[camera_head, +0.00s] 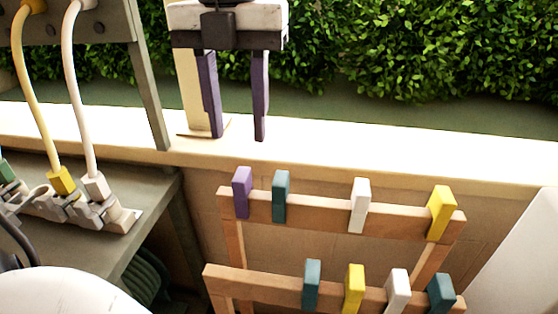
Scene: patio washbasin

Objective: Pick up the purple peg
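The purple peg (242,193) sits upright at the left end of the upper bar of a wooden rack (322,212). My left gripper (237,138) is at the top of the camera_head view, fingers pointing down. Its two dark purplish fingers are apart, with nothing seen between them. The fingertips show above the peg in the picture, in front of the pale ledge, and are apart from the peg. How far they are from it in depth is hard to tell. My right gripper is not in view.
A teal peg (281,196) stands close right of the purple one; white (360,205) and yellow (440,212) pegs are farther right. Several pegs sit on the lower bar (258,284). A grey stand with hoses (78,90) is at left. A pale ledge (350,155) and hedge lie behind.

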